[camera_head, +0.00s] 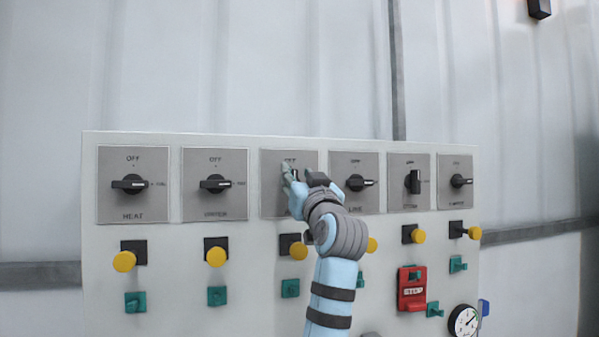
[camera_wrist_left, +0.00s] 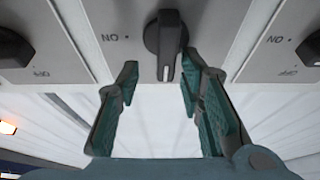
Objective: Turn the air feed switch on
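A pale panel (camera_head: 180,300) carries a row of rotary switches on grey plates. My left gripper (camera_head: 291,173) is at the third plate from the left (camera_head: 275,203) and hides most of its switch and its lower label, so I cannot read its name. My right gripper is not in view.
Neighbouring switches stand close by: the second (camera_head: 215,184) on the left and "LINE" (camera_head: 360,183) on the right. Below are yellow knobs (camera_head: 216,257), green fittings (camera_head: 217,296), a red stop box (camera_head: 412,289) and a gauge (camera_head: 464,321). A pale wall is behind.

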